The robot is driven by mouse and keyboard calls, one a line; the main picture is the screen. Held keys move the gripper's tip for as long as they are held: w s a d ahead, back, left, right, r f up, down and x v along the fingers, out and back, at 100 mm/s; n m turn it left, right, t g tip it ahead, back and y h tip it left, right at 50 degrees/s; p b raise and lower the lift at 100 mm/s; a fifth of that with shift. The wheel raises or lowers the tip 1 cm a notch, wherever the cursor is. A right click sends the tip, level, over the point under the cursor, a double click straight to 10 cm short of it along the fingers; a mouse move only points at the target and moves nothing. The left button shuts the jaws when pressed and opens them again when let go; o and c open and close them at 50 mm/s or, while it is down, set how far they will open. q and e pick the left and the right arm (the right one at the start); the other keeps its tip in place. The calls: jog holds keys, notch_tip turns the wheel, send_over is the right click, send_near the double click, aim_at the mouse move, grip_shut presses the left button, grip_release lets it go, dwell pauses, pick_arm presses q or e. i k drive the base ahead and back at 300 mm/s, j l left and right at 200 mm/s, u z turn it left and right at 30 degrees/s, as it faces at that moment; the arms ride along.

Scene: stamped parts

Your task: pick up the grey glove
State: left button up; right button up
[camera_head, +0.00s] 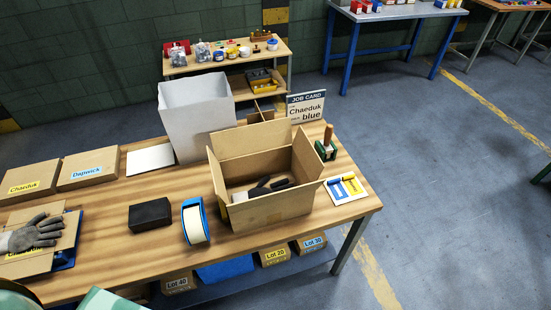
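The grey glove (36,233) lies at the left end of the wooden table, fingers pointing right. It rests on the flaps of a flattened-looking cardboard box (66,240) with a yellow label, partly covered by the glove. A blue thing (68,257) shows at the box's right edge. No gripper can be made out. Pale green parts at the bottom left corner may belong to my arm.
On the table (160,258) are a black block (150,215), a blue-rimmed tape roll (195,222), an open carton (262,207) with dark items, a tall white bin (196,117), a job card (306,106) and closed boxes labelled Chaeduk (30,178) and Dapwick (90,168).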

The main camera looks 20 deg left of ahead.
aim_at(26, 236)
jog(key=u, duration=2.6)
jog(key=i+j+z, duration=0.1)
jog(key=z, duration=0.6)
jog(key=i+j+z, duration=0.15)
jog(key=j, duration=0.15)
jog(key=i+j+z, duration=0.15)
jog(key=j, duration=0.2)
jog(key=i+j+z, duration=0.15)
jog(key=j, duration=0.2)
jog(key=i+j+z, duration=0.15)
jog(key=j, duration=0.25)
jog(key=i+j+z, duration=0.15)
jog(key=j, duration=0.2)
jog(key=k, duration=0.05)
